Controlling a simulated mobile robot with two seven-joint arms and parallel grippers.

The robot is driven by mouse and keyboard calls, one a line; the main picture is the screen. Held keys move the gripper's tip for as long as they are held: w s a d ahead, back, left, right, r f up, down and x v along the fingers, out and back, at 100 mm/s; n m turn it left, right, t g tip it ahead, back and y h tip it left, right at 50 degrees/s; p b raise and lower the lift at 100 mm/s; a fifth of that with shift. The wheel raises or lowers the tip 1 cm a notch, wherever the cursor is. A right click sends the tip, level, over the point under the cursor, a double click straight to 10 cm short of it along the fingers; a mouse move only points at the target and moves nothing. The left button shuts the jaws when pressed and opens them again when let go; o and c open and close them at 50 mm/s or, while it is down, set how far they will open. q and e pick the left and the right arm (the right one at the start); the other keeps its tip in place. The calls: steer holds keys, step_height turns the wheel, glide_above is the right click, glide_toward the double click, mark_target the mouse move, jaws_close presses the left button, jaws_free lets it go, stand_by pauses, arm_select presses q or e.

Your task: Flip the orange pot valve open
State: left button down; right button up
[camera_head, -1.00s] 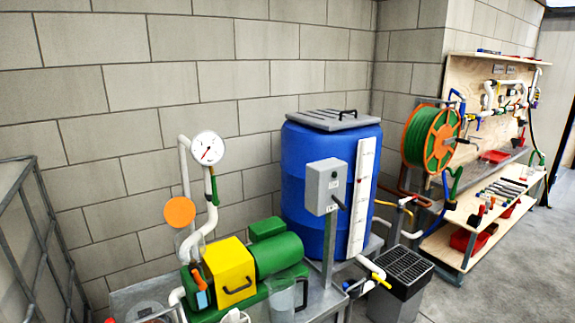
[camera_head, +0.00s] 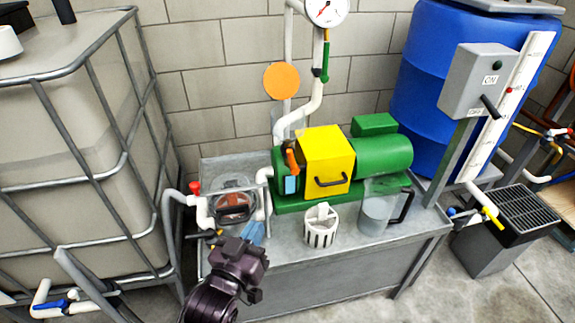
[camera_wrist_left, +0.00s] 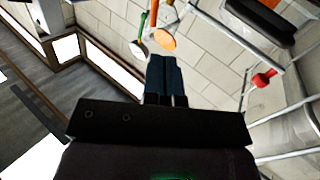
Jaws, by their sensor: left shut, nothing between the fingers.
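An orange lever (camera_head: 291,160) stands upright at the left end of the green pump, beside the yellow box (camera_head: 325,162). It looks like the orange valve handle, but I cannot tell its position for sure. A pot with a clear cover (camera_head: 235,204) sits on the bench to its left, with white pipes on both sides. My left gripper (camera_head: 253,232) is in front of this pot, below and left of the orange lever and apart from it. Its blue fingers are shut and empty, also in the left wrist view (camera_wrist_left: 166,72). My right gripper is out of view.
A caged tank (camera_head: 80,150) stands at the left, with a red knob (camera_head: 195,187) on the pipe beside it. A white basket (camera_head: 321,226) and a clear jug (camera_head: 378,210) stand at the bench front. An orange disc (camera_head: 281,80) hangs near the pipes.

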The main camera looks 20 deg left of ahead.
arm_select(q)
steer(key=w+r+t+b, duration=0.1)
steer(key=w, duration=0.2)
steer(key=b, duration=0.2)
glide_toward(290, 160)
steer(key=shift+n, duration=0.4)
steer(key=w, duration=0.7)
steer(key=shift+r, duration=0.2)
steer(key=shift+w+r, duration=0.1)
steer(key=shift+w, duration=0.15)
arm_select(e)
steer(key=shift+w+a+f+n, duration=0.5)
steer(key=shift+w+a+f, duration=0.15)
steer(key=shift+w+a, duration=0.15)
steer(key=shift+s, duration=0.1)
